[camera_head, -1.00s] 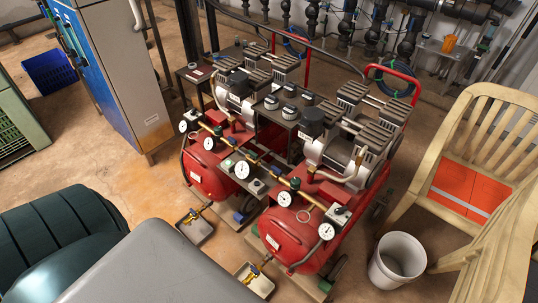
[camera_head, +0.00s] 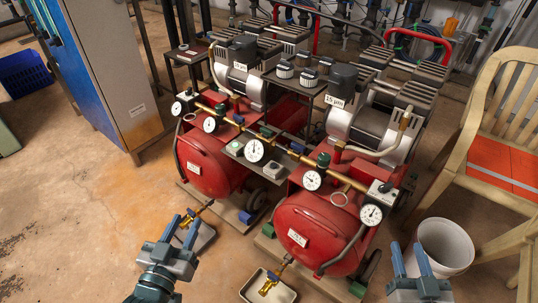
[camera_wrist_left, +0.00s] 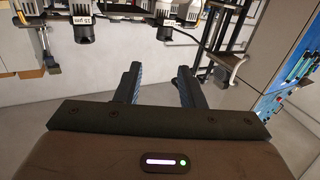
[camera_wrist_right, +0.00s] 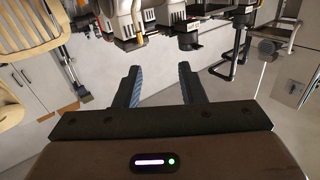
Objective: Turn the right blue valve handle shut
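Two red compressor tanks stand side by side, the left one (camera_head: 213,165) and the right one (camera_head: 322,228), joined by a brass pipe with gauges. Small blue parts show on this pipe, one at the left (camera_head: 238,119) and one at the right (camera_head: 297,147); they look like valve handles, but their exact turn is too small to tell. My left gripper (camera_head: 182,228) is open and empty, in front of the left tank. My right gripper (camera_head: 411,258) is open and empty, right of the right tank and apart from it. Neither touches the pipe.
A white bucket (camera_head: 445,245) stands behind and right of my right gripper. A wooden chair (camera_head: 488,160) is at the right. A tray (camera_head: 250,289) lies below the right tank's brass drain valve (camera_head: 268,286). A blue-and-grey cabinet (camera_head: 115,75) stands at the left. Open floor lies at the left front.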

